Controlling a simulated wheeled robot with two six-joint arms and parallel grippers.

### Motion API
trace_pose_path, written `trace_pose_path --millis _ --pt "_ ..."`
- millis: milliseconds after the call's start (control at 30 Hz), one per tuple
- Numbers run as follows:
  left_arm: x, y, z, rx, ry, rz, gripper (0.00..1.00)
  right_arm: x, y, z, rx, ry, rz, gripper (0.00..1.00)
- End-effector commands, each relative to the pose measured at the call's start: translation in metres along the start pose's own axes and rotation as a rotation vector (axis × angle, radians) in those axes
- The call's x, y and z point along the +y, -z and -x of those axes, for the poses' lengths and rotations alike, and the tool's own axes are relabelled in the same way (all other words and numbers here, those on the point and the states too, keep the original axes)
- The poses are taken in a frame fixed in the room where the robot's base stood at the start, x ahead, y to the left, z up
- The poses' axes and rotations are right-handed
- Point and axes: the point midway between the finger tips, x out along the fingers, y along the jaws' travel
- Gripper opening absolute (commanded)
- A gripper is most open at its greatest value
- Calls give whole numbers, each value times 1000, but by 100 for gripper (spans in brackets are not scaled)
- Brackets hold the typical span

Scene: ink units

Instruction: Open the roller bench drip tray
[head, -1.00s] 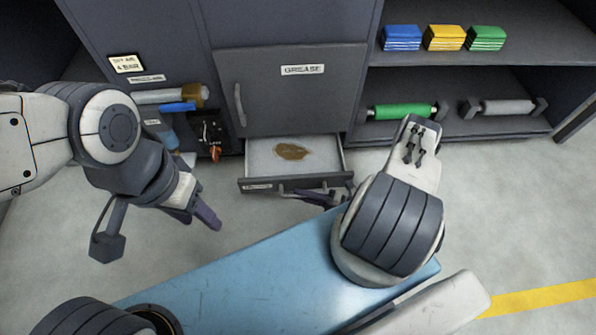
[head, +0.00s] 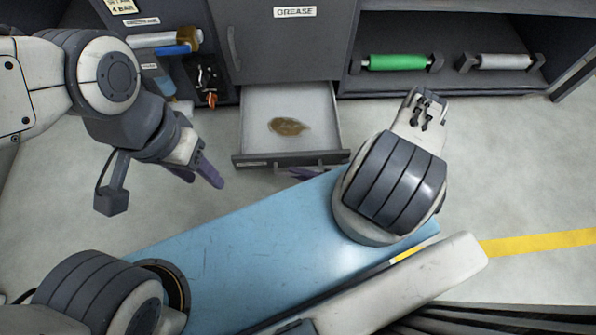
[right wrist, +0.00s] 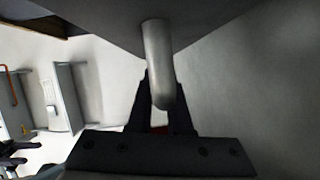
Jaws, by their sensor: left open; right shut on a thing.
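The drip tray (head: 258,110) is a pale, shallow drawer under the grease cabinet. It is pulled well out, and a brown puddle (head: 289,126) lies on its floor. Its dark front (head: 262,160) faces me and carries a bar handle. My right gripper (head: 305,173) is at that front, partly hidden by the blue surface and my arm. In the right wrist view its fingers (right wrist: 160,105) are closed on the pale rounded handle bar (right wrist: 157,55). My left gripper (head: 205,178) is open and empty, above the floor left of the tray.
The grease cabinet door (head: 285,45) is shut above the tray. A green roller (head: 397,62) and a grey roller (head: 505,62) sit on the right shelf. A blue and a white roller lie in the left bay. A blue surface (head: 240,235) lies in front. Floor is clear at right.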

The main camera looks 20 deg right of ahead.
Motion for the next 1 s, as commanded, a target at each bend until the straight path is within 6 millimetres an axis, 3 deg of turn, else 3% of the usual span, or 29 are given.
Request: trace_pose_path --millis 33,100,567,1000 --pt "0 0 0 0 0 0 50 0 -2 1 -3 0 4 25" --pt "0 0 0 0 0 0 50 0 -2 1 -3 0 4 47" --pt "0 0 2 0 0 0 50 1 -2 8 -6 -2 2 47" --pt "1 1 15 0 0 0 50 1 -3 76 -10 1 5 47"
